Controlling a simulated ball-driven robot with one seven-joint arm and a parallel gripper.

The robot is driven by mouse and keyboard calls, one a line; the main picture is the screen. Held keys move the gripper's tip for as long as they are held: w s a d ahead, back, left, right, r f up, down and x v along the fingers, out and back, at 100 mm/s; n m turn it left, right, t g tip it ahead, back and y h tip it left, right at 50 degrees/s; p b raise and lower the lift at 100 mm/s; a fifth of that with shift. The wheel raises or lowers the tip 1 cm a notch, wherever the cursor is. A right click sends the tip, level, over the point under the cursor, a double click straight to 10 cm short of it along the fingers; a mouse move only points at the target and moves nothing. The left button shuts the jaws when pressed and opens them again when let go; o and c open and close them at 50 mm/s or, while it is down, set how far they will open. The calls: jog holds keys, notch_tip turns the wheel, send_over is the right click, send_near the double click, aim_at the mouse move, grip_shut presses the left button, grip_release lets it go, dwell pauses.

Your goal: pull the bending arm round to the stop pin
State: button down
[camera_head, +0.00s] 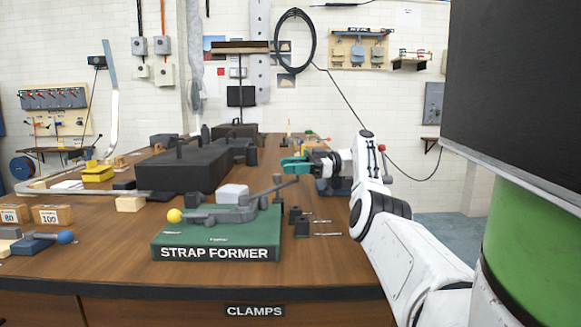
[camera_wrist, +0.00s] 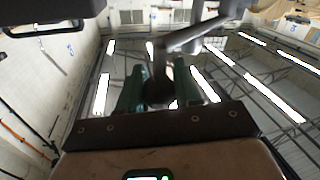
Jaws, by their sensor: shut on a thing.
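The strap former (camera_head: 215,245) is a green block with its name on the front, near the front edge of the bench. Grey metal parts lie on top, with a yellow ball knob (camera_head: 174,216) at the left. A grey bar, the bending arm (camera_head: 272,190), slants up to the right from it. My gripper (camera_head: 295,165), with green fingers, is at the bar's right end. In the wrist view my gripper (camera_wrist: 160,88) is shut on a grey upright part joined to the bending arm (camera_wrist: 190,35). I cannot make out the stop pin for sure.
A long black case (camera_head: 180,170) lies behind the former, and a white block (camera_head: 233,193) stands close behind it. Small dark blocks (camera_head: 301,226) and thin rods lie to its right. A bent metal strip (camera_head: 75,191) runs along the left. The front right of the bench is clear.

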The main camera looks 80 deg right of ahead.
dwell(0.3)
jog(key=c, duration=0.8)
grip_release()
